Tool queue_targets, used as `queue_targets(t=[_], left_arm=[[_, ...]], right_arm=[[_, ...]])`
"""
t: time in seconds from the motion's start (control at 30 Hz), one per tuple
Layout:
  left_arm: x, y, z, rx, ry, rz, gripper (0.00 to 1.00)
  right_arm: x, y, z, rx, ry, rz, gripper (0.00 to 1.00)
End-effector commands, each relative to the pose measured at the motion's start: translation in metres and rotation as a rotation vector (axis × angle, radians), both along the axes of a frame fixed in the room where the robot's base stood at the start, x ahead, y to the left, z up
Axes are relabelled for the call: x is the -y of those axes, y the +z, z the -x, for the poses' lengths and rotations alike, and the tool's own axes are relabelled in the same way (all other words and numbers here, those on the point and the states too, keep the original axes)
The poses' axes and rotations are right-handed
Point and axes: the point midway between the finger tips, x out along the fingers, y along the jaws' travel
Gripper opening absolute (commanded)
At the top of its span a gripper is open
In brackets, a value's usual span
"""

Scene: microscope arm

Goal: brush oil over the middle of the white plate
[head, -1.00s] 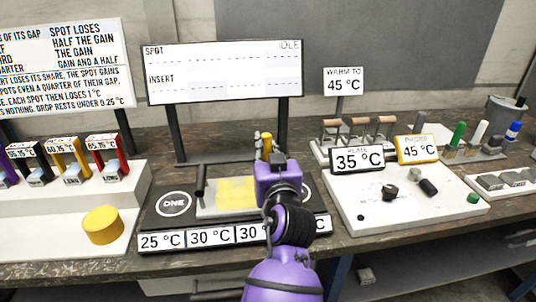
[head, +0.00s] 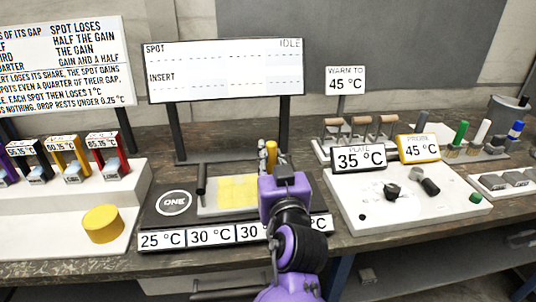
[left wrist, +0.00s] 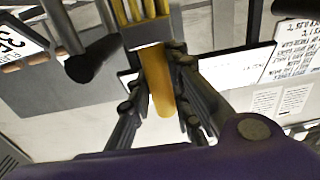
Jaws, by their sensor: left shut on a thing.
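The pale plate (head: 208,204) lies on a dark station marked ONE. A yellow oil-like patch (head: 238,190) covers the middle of its visible part; its right side is hidden by my gripper. My purple left gripper (head: 271,166) is over the plate's right side. It is shut on a yellow brush (head: 271,150). In the left wrist view the brush's yellow handle (left wrist: 157,80) lies between the fingers (left wrist: 160,95), with a grey ferrule and yellow bristles (left wrist: 140,9) at the top. I cannot tell whether the bristles touch the plate. My right gripper is not in view.
A white board (head: 357,208) with a 35 °C plate sign (head: 359,158) and small dark knobs stands right. A rack with wooden handles (head: 358,124) is behind it. A display (head: 224,70) stands behind.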

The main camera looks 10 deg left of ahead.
Motion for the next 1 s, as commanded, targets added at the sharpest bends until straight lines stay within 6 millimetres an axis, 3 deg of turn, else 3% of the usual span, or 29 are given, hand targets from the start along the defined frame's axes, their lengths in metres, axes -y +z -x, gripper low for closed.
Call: queue_targets(t=[0.7, 1.0], left_arm=[[0.011, -0.002, 0.043, 0.000, 0.002, -0.001, 0.00], [0.012, -0.001, 0.045, 0.001, 0.002, -0.001, 0.00]], right_arm=[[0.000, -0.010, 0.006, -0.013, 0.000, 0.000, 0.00], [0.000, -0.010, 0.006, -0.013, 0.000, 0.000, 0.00]])
